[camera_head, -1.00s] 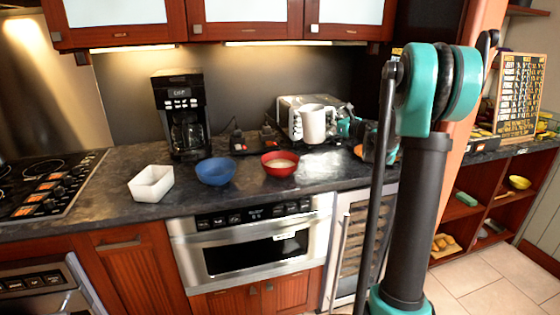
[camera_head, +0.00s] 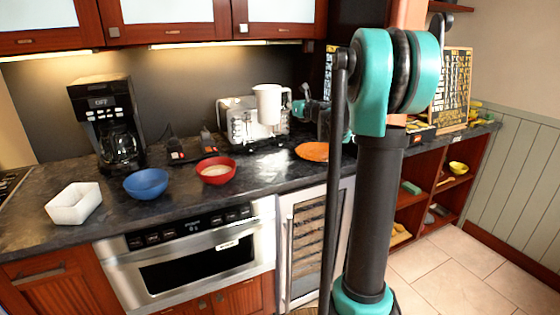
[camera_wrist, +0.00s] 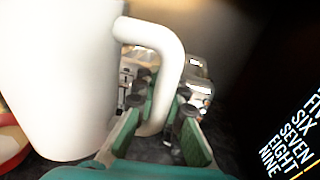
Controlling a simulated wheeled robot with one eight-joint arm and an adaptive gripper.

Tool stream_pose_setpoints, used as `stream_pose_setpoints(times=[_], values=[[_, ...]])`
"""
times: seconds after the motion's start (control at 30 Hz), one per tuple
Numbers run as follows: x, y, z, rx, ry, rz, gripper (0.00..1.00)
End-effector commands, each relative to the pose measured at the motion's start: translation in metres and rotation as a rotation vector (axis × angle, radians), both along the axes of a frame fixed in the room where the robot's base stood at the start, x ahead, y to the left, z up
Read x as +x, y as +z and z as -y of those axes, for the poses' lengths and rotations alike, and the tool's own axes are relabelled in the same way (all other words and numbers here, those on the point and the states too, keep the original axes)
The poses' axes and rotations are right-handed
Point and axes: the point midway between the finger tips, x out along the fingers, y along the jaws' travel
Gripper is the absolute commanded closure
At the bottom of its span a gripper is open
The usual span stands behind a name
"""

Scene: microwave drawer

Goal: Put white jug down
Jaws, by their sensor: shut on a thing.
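The white jug (camera_head: 269,103) is upright in the head view, in front of the toaster and seemingly above the dark counter (camera_head: 262,178). My gripper (camera_head: 298,107) is at its right side. In the wrist view the jug's body (camera_wrist: 62,80) fills the left, and its curved handle (camera_wrist: 168,62) passes between the green fingers of my gripper (camera_wrist: 158,122), which is shut on the handle.
A silver toaster (camera_head: 240,124) stands behind the jug. A red bowl (camera_head: 216,171), blue bowl (camera_head: 146,184), white container (camera_head: 74,204) and coffee maker (camera_head: 108,122) stand to the left. Bare counter lies in front of the toaster.

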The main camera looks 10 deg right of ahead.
Motion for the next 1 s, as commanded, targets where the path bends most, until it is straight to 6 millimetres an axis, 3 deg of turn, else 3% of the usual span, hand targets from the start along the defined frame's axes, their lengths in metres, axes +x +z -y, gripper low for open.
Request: stream_pose_setpoints(times=[0.6, 1.0], values=[[0.001, -0.133, 0.0, 0.002, -0.001, 0.0, 1.0], [0.0, -0.166, 0.0, 0.002, -0.001, 0.0, 1.0]])
